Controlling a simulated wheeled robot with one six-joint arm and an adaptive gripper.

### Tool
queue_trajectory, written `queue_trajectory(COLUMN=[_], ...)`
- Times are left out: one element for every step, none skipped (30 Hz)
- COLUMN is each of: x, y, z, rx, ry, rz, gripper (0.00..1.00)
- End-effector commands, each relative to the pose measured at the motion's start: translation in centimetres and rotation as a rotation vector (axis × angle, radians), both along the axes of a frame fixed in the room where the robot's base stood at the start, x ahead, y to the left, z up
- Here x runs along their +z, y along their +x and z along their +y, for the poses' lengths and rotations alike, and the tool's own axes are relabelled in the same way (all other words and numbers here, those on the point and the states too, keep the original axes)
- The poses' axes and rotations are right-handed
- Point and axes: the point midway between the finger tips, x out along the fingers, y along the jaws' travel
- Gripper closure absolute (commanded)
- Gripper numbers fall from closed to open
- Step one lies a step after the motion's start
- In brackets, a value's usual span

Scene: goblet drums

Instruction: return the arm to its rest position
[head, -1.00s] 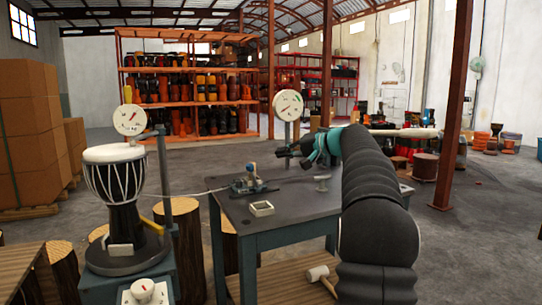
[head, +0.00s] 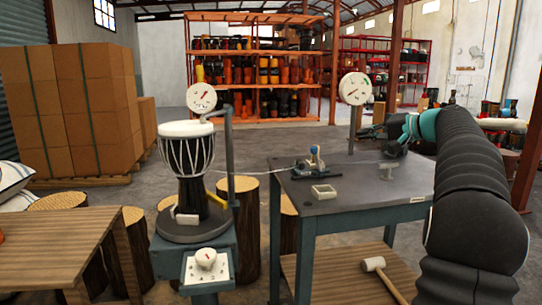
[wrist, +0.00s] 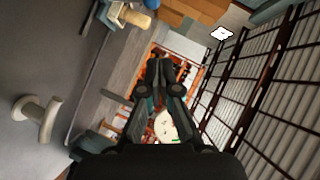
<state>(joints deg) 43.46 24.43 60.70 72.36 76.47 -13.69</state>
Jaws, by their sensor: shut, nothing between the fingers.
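My gripper (head: 368,132) is held in the air above the back right of the grey-topped workbench (head: 335,208), at the end of my black arm, which comes in from the right. In the wrist view my gripper (wrist: 160,66) has its two dark fingers together, with nothing between them. A white round gauge (wrist: 164,126) shows behind the fingers there. The same gauge (head: 355,88) stands on a post at the back of the bench in the head view, just left of the gripper.
A goblet drum (head: 187,165) stands on a teal pedestal at left, beside another gauge (head: 202,97). The bench holds a small device (head: 308,165), a pale tray (head: 323,192) and a T-shaped stand (head: 388,171). A mallet (head: 380,275) lies on the lower shelf. Stacked boxes (head: 70,110) stand far left.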

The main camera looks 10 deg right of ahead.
Motion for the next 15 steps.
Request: queue_trajectory(x=[0.0, 0.0, -0.1, -0.2, -0.2, -0.5, -0.7, -1.0, -1.5, -1.9, -2.3, -3.0, -3.5, -4.0, -4.7], y=[0.0, -0.1, -0.1, -0.2, -0.4, -0.7, -1.0, -1.4, -2.0, -2.6, -3.2, -4.1, -4.9, -5.6, -6.7], z=[0.3, 0.6, 1.2, 1.9, 2.7, 4.1, 5.3, 6.5, 8.2, 9.6, 10.9, 12.6, 13.8, 14.9, 16.4], rx=[0.002, 0.003, 0.005, 0.009, 0.011, 0.016, 0.021, 0.025, 0.031, 0.037, 0.041, 0.048, 0.054, 0.058, 0.066], ry=[-0.002, -0.006, -0.011, -0.017, -0.027, -0.041, -0.053, -0.068, -0.091, -0.11, -0.13, -0.156, -0.176, -0.198, -0.229], rz=[0.003, 0.007, 0.016, 0.027, 0.039, 0.059, 0.078, 0.099, 0.126, 0.147, 0.17, 0.198, 0.218, 0.237, 0.262], gripper=[1.0, 1.0, 1.0, 1.0, 1.0, 1.0, 1.0, 1.0, 1.0, 1.0, 1.0, 1.0, 1.0, 1.0, 1.0])
